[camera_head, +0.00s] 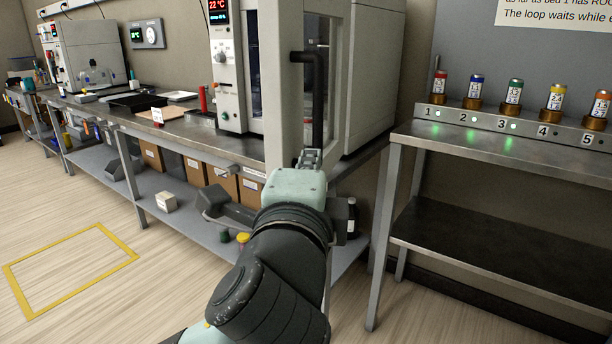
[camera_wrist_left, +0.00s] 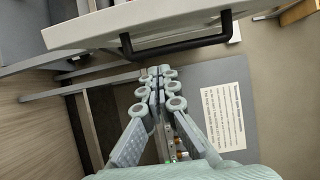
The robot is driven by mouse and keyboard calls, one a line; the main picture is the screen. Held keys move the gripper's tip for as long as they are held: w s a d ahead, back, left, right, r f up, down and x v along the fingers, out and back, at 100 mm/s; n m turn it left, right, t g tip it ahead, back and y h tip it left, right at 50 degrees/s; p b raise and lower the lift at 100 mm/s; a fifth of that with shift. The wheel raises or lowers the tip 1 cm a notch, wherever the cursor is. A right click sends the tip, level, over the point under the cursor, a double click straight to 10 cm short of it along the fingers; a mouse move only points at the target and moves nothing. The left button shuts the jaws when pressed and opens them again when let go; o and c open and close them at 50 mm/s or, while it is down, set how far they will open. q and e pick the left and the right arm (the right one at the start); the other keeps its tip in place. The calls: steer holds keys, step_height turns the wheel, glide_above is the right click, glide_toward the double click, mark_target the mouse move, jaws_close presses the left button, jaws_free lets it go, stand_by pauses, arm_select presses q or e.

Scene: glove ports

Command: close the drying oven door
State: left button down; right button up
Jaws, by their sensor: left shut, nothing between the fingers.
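The drying oven (camera_head: 376,75) stands on the bench, a pale box with a control panel showing 22 °C. Its door (camera_head: 274,80) stands open, swung out towards me, with a window and a black bar handle (camera_head: 319,100). My left gripper (camera_head: 310,157) is shut and empty at the lower end of the handle in the head view. In the left wrist view the fingertips (camera_wrist_left: 159,72) lie just below the handle (camera_wrist_left: 178,46) and the door's edge (camera_wrist_left: 140,22). I cannot tell whether they touch the door. My right gripper is out of view.
A steel bench (camera_head: 180,128) with trays and boxes runs left. To the right a table (camera_head: 480,140) carries a numbered rack (camera_head: 515,122) with several capped vials. The floor at left is clear, with a yellow outlined square (camera_head: 70,268).

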mark_target(289, 145)
arm_select(q)
steer(key=w, duration=0.6)
steer(key=shift+d+r, duration=0.15)
steer(key=shift+d, duration=0.2)
steer(key=shift+w+a+p, duration=0.25)
steer(key=shift+w+a, duration=0.05)
steer(key=shift+a, duration=0.65)
steer(key=shift+w+a+p, duration=0.2)
steer(key=shift+w+a, duration=0.05)
steer(key=shift+a, duration=0.65)
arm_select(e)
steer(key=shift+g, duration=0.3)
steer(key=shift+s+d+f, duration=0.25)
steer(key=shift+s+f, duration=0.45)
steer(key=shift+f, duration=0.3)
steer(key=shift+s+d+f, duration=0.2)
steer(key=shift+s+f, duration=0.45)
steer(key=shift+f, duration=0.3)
